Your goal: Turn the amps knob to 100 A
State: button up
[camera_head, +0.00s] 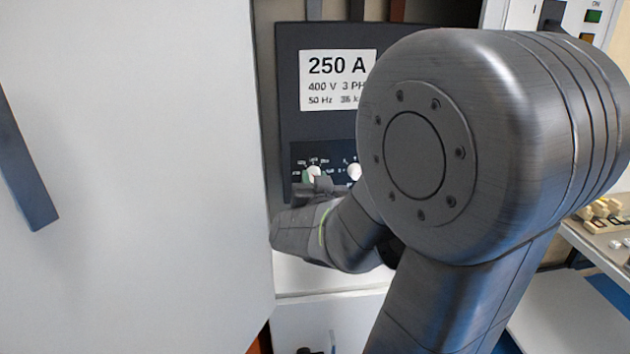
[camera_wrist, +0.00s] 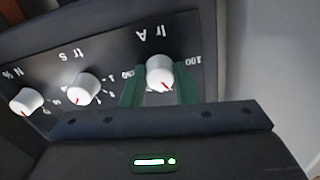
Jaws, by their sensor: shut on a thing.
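The amps knob, marked "Ir A", is a white round knob (camera_wrist: 160,70) with a red pointer mark in the wrist view, which shows the panel upside down. The green fingers of my gripper (camera_wrist: 160,88) stand on either side of it and are shut on it. In the head view my gripper (camera_head: 314,180) is at the left knob of the breaker's lower panel, and the pointer is too small to read.
The dark breaker (camera_head: 290,125) bears a white "250 A" label (camera_head: 337,79). Two more white knobs, "tr s" (camera_wrist: 83,88) and "N %" (camera_wrist: 26,101), sit beside the amps knob. A large pale door (camera_head: 140,160) with a dark handle (camera_head: 24,165) stands close at left.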

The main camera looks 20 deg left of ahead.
jog(key=n+p, duration=0.2)
jog(key=n, duration=1)
jog(key=shift+n, duration=0.4)
dwell(0.3)
jog(key=o, duration=1)
jog(key=p+v, duration=0.1)
jog(key=v, duration=1.3)
